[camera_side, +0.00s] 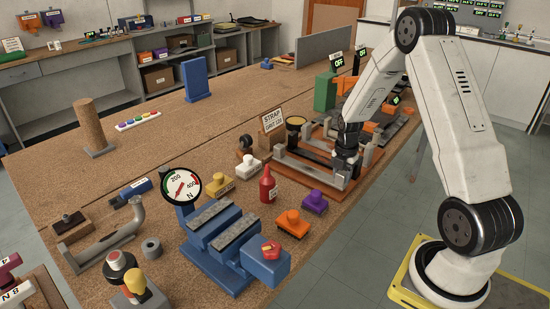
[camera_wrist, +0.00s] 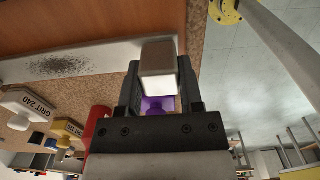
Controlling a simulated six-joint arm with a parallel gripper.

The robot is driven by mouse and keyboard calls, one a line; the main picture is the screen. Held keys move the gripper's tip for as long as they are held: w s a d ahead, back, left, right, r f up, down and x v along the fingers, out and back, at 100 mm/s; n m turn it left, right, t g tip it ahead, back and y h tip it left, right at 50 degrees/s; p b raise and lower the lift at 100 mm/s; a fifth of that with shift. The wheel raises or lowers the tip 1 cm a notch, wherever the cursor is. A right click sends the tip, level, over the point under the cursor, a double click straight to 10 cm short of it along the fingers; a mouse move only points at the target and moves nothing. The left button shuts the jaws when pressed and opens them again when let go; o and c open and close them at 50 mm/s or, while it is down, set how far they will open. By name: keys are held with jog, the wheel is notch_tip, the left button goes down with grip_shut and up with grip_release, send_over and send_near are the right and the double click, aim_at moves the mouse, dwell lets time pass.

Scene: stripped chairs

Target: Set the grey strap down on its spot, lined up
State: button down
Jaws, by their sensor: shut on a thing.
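My gripper (camera_side: 346,160) is low over the brown board (camera_side: 334,206) with grey bars, at the right of the bench. In the wrist view my gripper (camera_wrist: 160,95) is shut on a grey block-like piece, which I take as the grey strap (camera_wrist: 158,55), seen nearly end-on. In the side view my gripper and the bars partly hide it. A long pale bar (camera_wrist: 65,66) with a dark speckled patch runs behind it to the left. I cannot tell whether the strap touches the board or bars. A sign reading STRAP (camera_side: 272,118) stands behind the board.
A blue clamp with a dial (camera_side: 183,187) is nearer the front. A green post (camera_side: 325,92) stands behind. The bench's right edge is close.

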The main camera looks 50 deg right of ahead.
jog(key=shift+f, duration=0.6)
dwell(1.1)
jog(key=shift+c, duration=1)
grip_release()
jog(key=shift+o, duration=0.2)
jog(key=shift+f, duration=0.1)
jog(key=shift+r, duration=3.95)
jog(key=shift+a, duration=0.1)
